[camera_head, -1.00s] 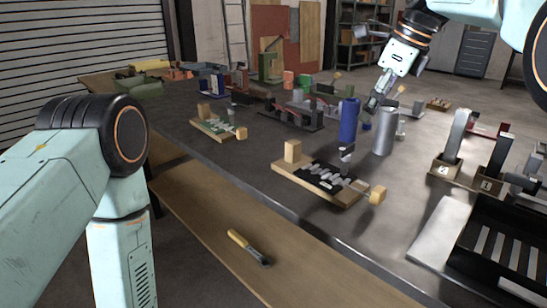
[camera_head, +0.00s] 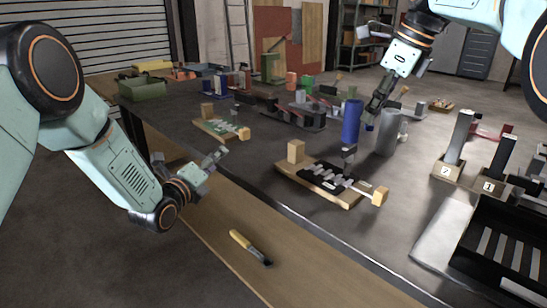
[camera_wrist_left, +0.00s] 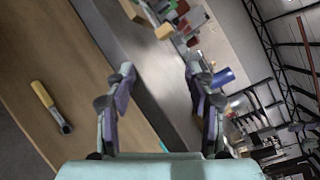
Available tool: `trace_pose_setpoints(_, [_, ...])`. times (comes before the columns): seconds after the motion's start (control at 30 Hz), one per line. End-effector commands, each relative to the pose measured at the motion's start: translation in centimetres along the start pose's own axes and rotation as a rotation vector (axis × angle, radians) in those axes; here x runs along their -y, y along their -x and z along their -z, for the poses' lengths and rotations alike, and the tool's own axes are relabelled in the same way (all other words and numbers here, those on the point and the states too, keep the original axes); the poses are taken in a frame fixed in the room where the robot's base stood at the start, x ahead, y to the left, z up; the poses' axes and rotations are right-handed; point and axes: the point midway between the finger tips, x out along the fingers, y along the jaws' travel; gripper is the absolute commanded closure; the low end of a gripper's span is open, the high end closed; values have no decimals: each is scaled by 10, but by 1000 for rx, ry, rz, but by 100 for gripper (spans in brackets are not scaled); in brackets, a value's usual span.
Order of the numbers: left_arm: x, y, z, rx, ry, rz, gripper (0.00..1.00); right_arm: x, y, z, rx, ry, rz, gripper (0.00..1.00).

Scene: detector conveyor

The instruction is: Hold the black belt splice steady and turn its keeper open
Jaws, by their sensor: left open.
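The black belt splice (camera_head: 318,176) lies on a wooden board (camera_head: 345,200) near the table's front edge in the head view. Pale strips cross it, and a small dark upright piece (camera_head: 349,158) stands at its far side. I cannot tell which part is the keeper. A wooden block stands at each end of the board. My left gripper (camera_head: 218,163) is left of the splice, beyond the table's front edge and apart from it. In the wrist view the left gripper (camera_wrist_left: 160,70) is open and empty. My right gripper (camera_head: 374,108) points down above the table, beyond the splice; its fingers are unclear.
A blue bottle (camera_head: 351,122) and a grey cylinder (camera_head: 387,134) stand behind the splice. A similar board with a green piece (camera_head: 217,126) lies further left. A yellow-handled tool (camera_head: 248,246) lies on the lower wooden shelf. A black slotted tray (camera_head: 510,250) is at right.

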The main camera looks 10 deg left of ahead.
Motion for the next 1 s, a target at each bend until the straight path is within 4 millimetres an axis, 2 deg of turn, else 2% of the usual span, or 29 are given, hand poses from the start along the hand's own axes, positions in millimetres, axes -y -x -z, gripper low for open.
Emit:
trace_pose_setpoints(0.03, [11, -6, -14, 26, -68, 36, 45, 0, 0, 0, 0, 0, 0, 62])
trace_pose_setpoints(0.07, [18, -9, -15, 25, -120, 57, 45, 0, 0, 0, 0, 0, 0, 62])
trace_pose_setpoints(0.1, [28, -13, 1, -17, -200, 87, 45, 0, 0, 0, 0, 0, 0, 62])
trace_pose_setpoints(0.3, [76, -26, 53, -128, -578, 261, 45, 0, 0, 0, 0, 0, 0, 62])
trace_pose_setpoints(0.5, [106, -28, 93, -182, -849, 409, 45, 0, 0, 0, 0, 0, 0, 62])
trace_pose_setpoints(0.73, [116, -34, 108, -194, -935, 458, 45, 0, 0, 0, 0, 0, 0, 62])
trace_pose_setpoints(1.0, [127, -68, 121, -193, -933, 458, 45, 0, 0, 0, 0, 0, 0, 62])
